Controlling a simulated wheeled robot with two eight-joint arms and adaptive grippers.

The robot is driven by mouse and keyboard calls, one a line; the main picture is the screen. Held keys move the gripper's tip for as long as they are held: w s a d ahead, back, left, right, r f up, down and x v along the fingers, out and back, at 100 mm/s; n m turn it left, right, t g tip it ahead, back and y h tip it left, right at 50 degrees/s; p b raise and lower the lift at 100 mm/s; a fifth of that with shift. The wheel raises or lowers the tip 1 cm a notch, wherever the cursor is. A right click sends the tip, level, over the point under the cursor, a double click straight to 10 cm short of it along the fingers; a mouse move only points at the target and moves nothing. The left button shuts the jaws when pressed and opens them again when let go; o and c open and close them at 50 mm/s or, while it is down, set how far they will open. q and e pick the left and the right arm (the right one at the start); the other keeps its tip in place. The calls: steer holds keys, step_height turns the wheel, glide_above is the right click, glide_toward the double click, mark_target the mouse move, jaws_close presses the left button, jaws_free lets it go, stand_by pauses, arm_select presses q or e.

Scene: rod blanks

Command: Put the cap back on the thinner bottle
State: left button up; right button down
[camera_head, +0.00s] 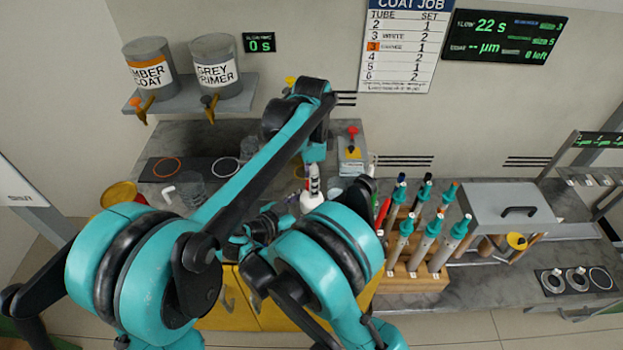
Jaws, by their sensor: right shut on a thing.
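A small white bottle (309,204), which appears to be the thinner bottle, stands on the grey bench near the middle, partly hidden by my arms. My right gripper (270,222) is left of it, low among my arm links and mostly covered. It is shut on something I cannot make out. My left arm reaches over the bench, and its wrist hangs down just above the white bottle. The left gripper's fingers cannot be made out there. I cannot pick out the cap, or tell whether anything touches the bottle's top.
Amber (149,73) and grey primer (214,70) tanks sit on a wall shelf at the left. Several teal-topped tubes stand in a wooden rack (416,280) right of my arms. A grey lidded box (497,207) is farther right. A red-knobbed unit (351,155) stands behind.

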arm_select(q)
steer(key=shift+r, duration=0.1)
step_height(320, 180, up, 12)
stand_by(0.5)
arm_select(e)
steer(key=c, duration=0.5)
jaws_free()
steer(key=v, duration=1.2)
